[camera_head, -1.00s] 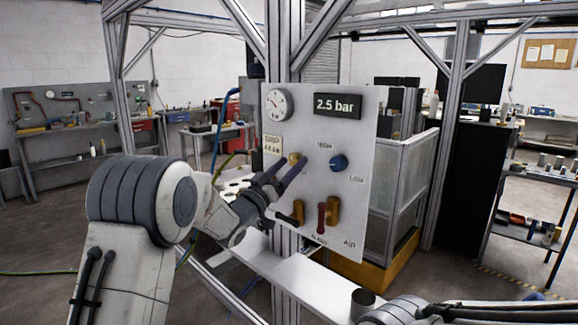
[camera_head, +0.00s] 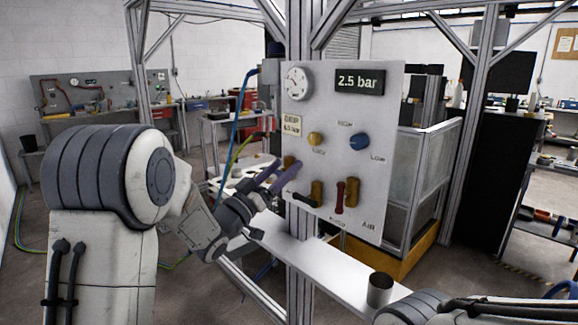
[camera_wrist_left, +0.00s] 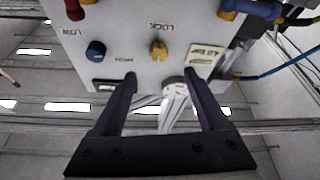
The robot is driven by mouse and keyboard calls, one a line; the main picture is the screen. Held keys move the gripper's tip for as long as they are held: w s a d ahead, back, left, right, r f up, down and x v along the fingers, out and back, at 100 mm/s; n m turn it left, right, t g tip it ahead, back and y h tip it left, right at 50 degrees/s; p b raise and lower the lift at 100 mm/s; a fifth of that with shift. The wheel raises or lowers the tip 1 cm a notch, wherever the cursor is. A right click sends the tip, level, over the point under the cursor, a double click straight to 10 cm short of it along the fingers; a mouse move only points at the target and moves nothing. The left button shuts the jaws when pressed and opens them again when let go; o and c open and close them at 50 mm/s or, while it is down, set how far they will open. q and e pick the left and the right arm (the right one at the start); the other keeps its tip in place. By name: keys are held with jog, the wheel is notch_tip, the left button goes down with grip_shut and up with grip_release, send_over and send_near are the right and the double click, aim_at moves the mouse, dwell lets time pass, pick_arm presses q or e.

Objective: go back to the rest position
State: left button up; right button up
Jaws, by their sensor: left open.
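My left gripper (camera_head: 274,173) is open and empty, in front of the lower left edge of a white control panel (camera_head: 330,105). In the left wrist view, the two dark fingers of the left gripper (camera_wrist_left: 160,77) stand wide apart with the panel upside down beyond them. The yellow knob (camera_head: 315,138) and blue knob (camera_head: 359,142) are clear of the fingers. The display (camera_head: 360,82) reads 2.5 bar. My right gripper is not in view; only part of that arm shows at the lower right.
A round gauge (camera_head: 297,80) and a small label (camera_head: 292,126) are on the panel. Below are a red-handled valve (camera_head: 340,197) and a black-handled one (camera_head: 305,199). A dark cup (camera_head: 380,290) stands on a white shelf (camera_head: 310,260). Aluminium posts and hoses are close by.

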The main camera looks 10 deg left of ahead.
pick_arm(q)
jog(key=s+d+f+g+y+p, duration=0.4)
jog(key=s+d+f+g+y, duration=0.4)
jog(key=s+d+f+g, duration=0.15)
jog(key=s+f+m+g+y, duration=0.1)
jog(key=s+f+g, duration=0.1)
jog(key=s, duration=0.7)
jog(key=s+f+m+g+p, duration=0.1)
jog(key=s+g, duration=0.3)
jog(key=s, duration=0.6)
jog(key=s+f+m+g+y+p, duration=0.1)
jog(key=s+f+g, duration=0.2)
jog(key=s, duration=0.7)
jog(key=shift+s+a+m+g+y, duration=0.2)
jog(key=shift+m+g+y, duration=0.1)
jog(key=shift+m+g, duration=0.1)
